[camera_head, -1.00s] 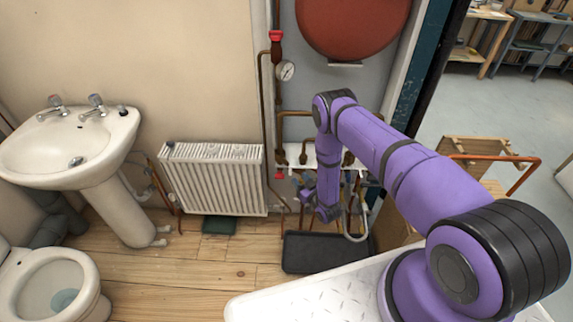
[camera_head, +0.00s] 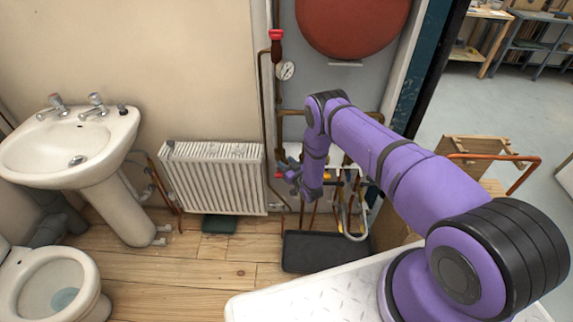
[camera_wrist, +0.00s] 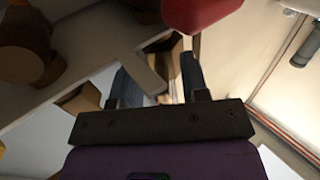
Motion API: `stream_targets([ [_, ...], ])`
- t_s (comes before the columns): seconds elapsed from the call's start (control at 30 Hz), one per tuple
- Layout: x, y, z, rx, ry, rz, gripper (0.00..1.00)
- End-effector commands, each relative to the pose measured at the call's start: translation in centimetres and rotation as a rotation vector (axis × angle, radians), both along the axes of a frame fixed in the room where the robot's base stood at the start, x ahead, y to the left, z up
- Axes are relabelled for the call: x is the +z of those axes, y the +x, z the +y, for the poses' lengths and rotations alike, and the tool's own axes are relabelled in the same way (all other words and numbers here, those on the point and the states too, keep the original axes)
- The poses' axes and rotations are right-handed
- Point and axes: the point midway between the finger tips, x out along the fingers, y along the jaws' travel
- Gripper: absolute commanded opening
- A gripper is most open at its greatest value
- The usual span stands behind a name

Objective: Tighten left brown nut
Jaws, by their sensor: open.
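My gripper (camera_head: 288,172) is at the pipework right of the radiator, at the height of the white manifold board. In the wrist view its two dark fingers (camera_wrist: 160,82) are apart. A brown angular nut-like piece (camera_wrist: 170,62) shows beyond and between the fingertips, close to the right finger. Another brown piece (camera_wrist: 80,101) is left of the left finger. I cannot tell for sure which is the left brown nut, or whether a finger touches one. In the head view the gripper covers this spot.
A red part (camera_wrist: 200,10) hangs close above the right fingertip. A large brown fitting (camera_wrist: 25,50) is at upper left. The white radiator (camera_head: 215,178) stands left of the gripper. A black tray (camera_head: 325,251) lies on the floor below. A red vessel (camera_head: 352,25) hangs above.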

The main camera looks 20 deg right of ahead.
Motion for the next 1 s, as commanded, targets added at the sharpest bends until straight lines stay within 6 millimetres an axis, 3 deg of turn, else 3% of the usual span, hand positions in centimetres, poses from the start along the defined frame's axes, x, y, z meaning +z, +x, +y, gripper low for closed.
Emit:
stream_targets([
  [0.07,0.0,0.0,0.0,0.0,0.0,0.0,0.41],
  [0.27,0.0,0.0,0.0,0.0,0.0,0.0,0.0],
  [0.67,0.0,-0.1,0.3,-0.05,0.001,0.0,0.0],
  [1.0,0.0,-0.3,1.6,-0.288,0.002,0.001,0.0],
])
